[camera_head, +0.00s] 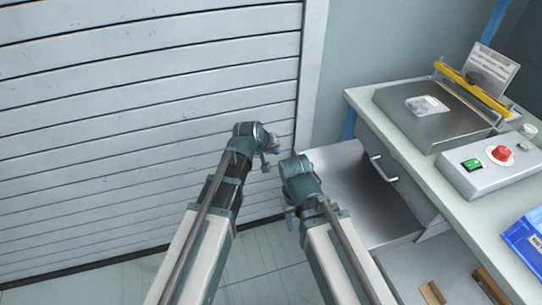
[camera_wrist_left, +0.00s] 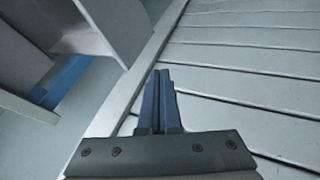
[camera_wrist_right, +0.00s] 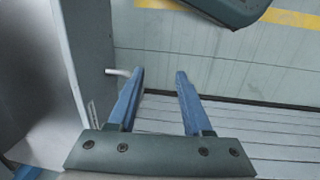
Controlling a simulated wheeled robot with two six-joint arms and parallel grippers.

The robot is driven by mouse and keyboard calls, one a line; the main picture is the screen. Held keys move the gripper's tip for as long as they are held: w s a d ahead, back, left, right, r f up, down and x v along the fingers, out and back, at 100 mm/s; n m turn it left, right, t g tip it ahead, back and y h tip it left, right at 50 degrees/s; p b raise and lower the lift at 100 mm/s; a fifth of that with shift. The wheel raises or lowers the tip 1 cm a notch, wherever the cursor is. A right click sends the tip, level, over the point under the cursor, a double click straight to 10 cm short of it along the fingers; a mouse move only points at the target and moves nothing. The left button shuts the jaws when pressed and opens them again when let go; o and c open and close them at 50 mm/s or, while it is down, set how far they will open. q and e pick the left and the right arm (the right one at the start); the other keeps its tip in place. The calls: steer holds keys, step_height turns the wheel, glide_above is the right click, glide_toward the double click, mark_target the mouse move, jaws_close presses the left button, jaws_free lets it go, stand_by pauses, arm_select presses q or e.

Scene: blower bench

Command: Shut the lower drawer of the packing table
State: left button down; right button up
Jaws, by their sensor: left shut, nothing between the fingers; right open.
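The packing table (camera_head: 443,205) stands at the right of the head view. Its lower drawer (camera_head: 352,190) sticks out below the tabletop, open, with its bare grey inside showing. In the right wrist view the drawer front (camera_wrist_right: 92,50) stands at the left, with a pale handle (camera_wrist_right: 118,72) on it. My right gripper (camera_wrist_right: 160,75) is open and empty beside that front, its left finger close to the handle; I cannot tell if they touch. My left gripper (camera_wrist_left: 163,78) is shut and empty near the slatted shutter, with grey panels at the upper left of its view.
An upper drawer handle (camera_head: 383,168) sits under the tabletop. On top are a sealer (camera_head: 440,115), a control box with a red knob (camera_head: 502,153) and a blue bin (camera_head: 525,240). The slatted shutter (camera_head: 140,110) fills the left. Brown pieces (camera_head: 432,293) lie low at the right.

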arm_select(q)
steer(key=shift+w+d+f, duration=0.15)
steer(key=shift+w+d, duration=0.2)
steer(key=shift+d, duration=0.35)
steer(key=shift+w+d+f, duration=0.15)
steer(key=shift+w+d, duration=0.2)
steer(key=shift+d, duration=0.35)
steer(key=shift+w+d+f, duration=0.15)
steer(key=shift+w+d, duration=0.2)
steer(key=shift+d, duration=0.35)
arm_select(e)
steer(key=shift+f, duration=0.5)
